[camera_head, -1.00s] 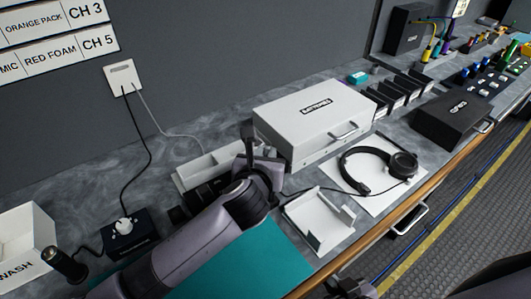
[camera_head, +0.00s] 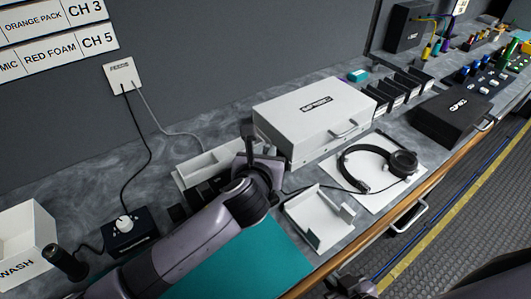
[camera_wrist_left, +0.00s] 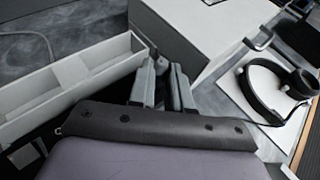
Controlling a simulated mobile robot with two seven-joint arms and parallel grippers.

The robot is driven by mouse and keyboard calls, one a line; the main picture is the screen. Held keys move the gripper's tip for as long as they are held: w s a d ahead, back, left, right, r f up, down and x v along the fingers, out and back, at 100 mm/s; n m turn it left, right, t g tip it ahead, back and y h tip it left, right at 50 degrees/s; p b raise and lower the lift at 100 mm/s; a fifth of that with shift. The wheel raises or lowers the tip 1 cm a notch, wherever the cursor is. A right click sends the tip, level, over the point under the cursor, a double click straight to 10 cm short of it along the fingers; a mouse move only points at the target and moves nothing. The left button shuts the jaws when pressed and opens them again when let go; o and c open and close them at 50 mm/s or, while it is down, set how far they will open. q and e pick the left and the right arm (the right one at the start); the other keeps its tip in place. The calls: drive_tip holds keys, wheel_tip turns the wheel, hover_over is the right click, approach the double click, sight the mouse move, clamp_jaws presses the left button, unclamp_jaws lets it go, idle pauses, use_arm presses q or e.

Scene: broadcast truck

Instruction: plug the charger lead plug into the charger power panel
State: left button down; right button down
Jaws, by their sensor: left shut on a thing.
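My left gripper (camera_head: 250,150) is over the bench, between the long white tray and the big white case. In the left wrist view its two fingers (camera_wrist_left: 163,88) are close together on a small dark grey piece (camera_wrist_left: 180,72), which looks like the charger lead plug; most of it is hidden. I cannot clearly identify the charger power panel. A white wall plate (camera_head: 122,74) has a black lead and a grey lead at its lower edge. The grey lead (camera_head: 165,130) runs down behind the white tray. A dark part at the bottom edge (camera_head: 350,288) seems to be my right gripper, mostly cut off.
The white case (camera_head: 315,115) stands close to the left gripper's right. The long white tray (camera_head: 207,164) is on its left. A headset (camera_head: 375,165), a white stand (camera_head: 318,222), a black knob box (camera_head: 130,240) and a teal mat (camera_head: 250,265) occupy the bench.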

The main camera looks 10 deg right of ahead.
use_arm(q)
drive_tip(key=shift+f+b, duration=0.55)
drive_tip(key=shift+f, duration=0.65)
drive_tip(key=c, duration=1)
unclamp_jaws()
drive_tip(key=shift+r, duration=0.1)
